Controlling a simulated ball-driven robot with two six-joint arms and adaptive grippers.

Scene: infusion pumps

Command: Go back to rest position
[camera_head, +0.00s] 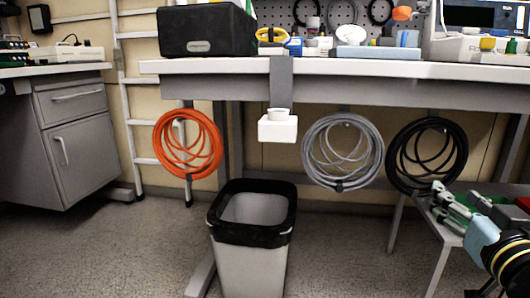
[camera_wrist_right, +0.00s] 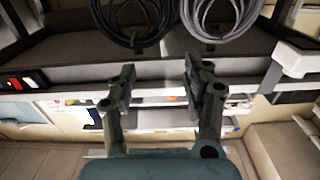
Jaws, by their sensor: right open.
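My right gripper (camera_head: 438,198) is at the right side of the head view, its arm coming in from the lower right corner. It points left and shows in front of a small grey stand, just below the black cable coil (camera_head: 428,156). In the right wrist view, its two dark fingers stand apart with nothing between them (camera_wrist_right: 158,88). My left gripper is in neither view.
A long workbench (camera_head: 350,70) carries a black case (camera_head: 207,31) and equipment. Grey (camera_head: 343,152) and orange (camera_head: 188,145) cable coils hang below its front edge. A lined waste bin (camera_head: 250,262) stands on the floor. Floor between bin and stand is clear.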

